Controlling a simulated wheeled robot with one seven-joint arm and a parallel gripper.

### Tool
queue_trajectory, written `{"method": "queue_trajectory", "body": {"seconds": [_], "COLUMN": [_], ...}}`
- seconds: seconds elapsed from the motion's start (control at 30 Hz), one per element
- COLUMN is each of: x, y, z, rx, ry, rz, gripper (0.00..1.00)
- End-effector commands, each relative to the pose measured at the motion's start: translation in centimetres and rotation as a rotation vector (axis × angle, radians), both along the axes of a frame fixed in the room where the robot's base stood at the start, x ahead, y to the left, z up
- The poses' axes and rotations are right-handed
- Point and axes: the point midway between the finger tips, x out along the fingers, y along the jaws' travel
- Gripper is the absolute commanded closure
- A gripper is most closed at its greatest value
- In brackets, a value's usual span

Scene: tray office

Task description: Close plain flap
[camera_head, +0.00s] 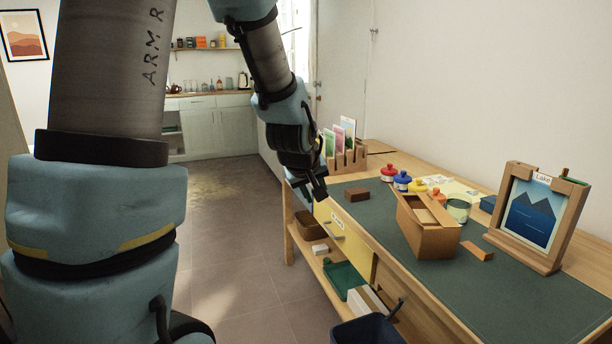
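A brown open-topped box (435,243) stands on the dark green mat of the table, with raised panels at its top. A pale yellow panel (357,253) hangs at the table's front side, above the lower shelf, with a small white label (337,222) and a bar-like handle. I cannot tell which of these is the plain flap. My gripper (319,193) points down at the table's near left edge, close above the yellow panel's left end. Its fingers are small and dark; whether they are open is unclear. My arm hides part of the room.
On the green mat (530,305) are a brown block (357,194), an orange-brown block (477,253), several coloured pots and a framed lake picture (533,217). A card rack (350,158) stands at the far end. The lower shelf holds a basket and green tray (345,279). Floor left is clear.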

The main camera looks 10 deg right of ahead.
Motion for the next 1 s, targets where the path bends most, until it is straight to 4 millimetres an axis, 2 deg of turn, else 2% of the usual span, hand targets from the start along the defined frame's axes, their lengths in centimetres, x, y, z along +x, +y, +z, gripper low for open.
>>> {"method": "queue_trajectory", "body": {"seconds": [0.03,0.43,1.0], "x": [-0.3,-1.9,-2.2], "y": [0.3,2.3,2.6], "z": [0.8,1.4,1.2], "rx": [0.011,0.071,0.080], "ry": [0.007,0.035,0.039], "rz": [-0.004,-0.040,-0.047], "gripper": [0.66,0.66,0.66]}}
